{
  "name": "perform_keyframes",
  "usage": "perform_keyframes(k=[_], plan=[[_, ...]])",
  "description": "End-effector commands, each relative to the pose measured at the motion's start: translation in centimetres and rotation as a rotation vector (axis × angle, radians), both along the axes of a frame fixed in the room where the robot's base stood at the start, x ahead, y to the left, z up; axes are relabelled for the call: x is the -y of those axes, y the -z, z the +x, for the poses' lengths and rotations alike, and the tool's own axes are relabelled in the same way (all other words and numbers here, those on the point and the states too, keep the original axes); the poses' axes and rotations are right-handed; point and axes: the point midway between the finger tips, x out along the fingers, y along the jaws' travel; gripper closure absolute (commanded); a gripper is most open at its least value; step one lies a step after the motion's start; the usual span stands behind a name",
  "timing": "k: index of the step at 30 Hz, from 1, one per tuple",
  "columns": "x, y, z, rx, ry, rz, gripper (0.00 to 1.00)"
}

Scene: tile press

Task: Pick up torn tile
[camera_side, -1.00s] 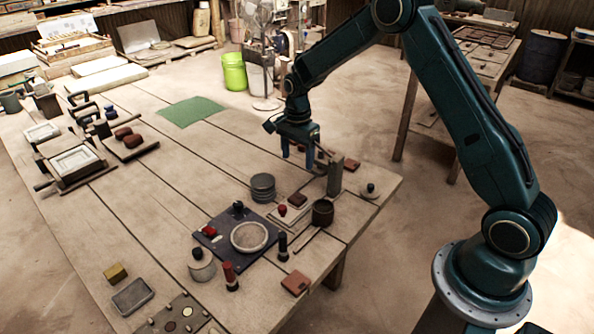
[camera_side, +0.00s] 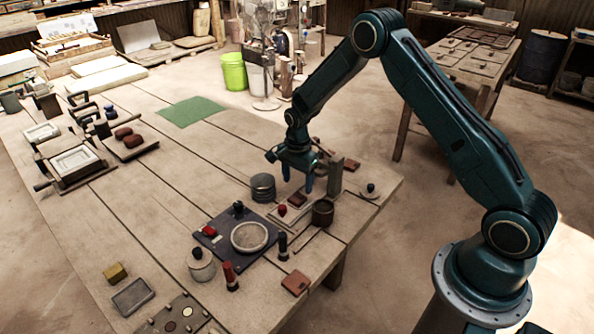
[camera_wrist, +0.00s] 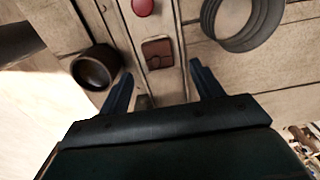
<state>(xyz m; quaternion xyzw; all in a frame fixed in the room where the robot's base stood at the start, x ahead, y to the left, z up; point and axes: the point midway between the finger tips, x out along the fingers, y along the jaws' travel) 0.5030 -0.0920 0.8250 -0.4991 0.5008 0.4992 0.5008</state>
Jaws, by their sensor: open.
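A small reddish-brown tile (camera_side: 298,199) lies on the wooden table, right of a stack of grey discs. In the wrist view the tile (camera_wrist: 157,54) has dark crack-like lines across it, so it appears to be the torn tile. My gripper (camera_side: 297,180) is above it, pointing down, with its fingers apart. In the wrist view the gripper (camera_wrist: 160,74) is open and empty, with the tile lined up between and just beyond the fingertips. The height left above the tile is hard to judge.
A dark round pot (camera_side: 322,212) and an upright post (camera_side: 335,176) stand close on the right. The grey disc stack (camera_side: 263,187) is on the left. A red knob (camera_side: 282,210) sits just in front. Another brown tile (camera_side: 295,283) lies near the front edge.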

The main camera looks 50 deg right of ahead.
Motion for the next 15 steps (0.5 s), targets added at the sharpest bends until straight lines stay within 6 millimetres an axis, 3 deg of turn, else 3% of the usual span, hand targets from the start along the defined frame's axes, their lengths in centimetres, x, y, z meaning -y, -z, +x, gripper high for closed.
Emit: perform_keyframes(k=[8,15], plan=[[0.0,0.4,0.0,-0.001,0.0,0.0,0.35],[-0.2,2.8,-0.2,-0.003,-0.001,0.0,0.35]])
